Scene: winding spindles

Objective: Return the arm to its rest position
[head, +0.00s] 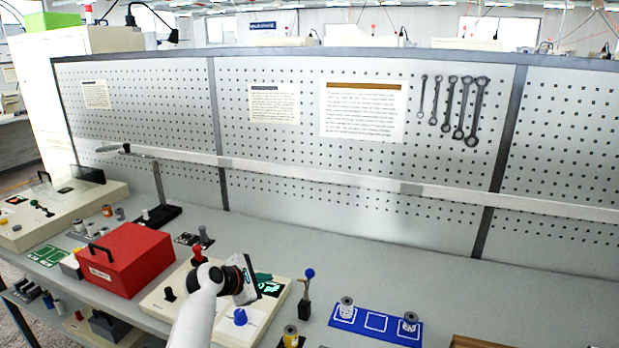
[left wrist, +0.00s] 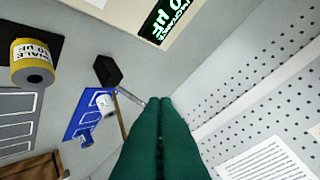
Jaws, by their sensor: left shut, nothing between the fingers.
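My left arm reaches in from the bottom of the head view, and its dark green gripper (head: 263,277) is above the cream instrument panel (head: 160,303). In the left wrist view the two green fingers (left wrist: 160,102) lie together with nothing between them. The fingers point toward the pegboard side, and they appear clear of the objects around them. The wrist hides part of the panel and its green display (head: 271,288). My right gripper is not in view.
A red box (head: 125,258) stands left of my arm. Right of it are a blue-knobbed post (head: 306,291), a yellow spool (head: 290,337) and a blue mat (head: 376,322) with two silver spools. The pegboard (head: 300,160) closes off the back. Bare bench (head: 480,300) lies farther right.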

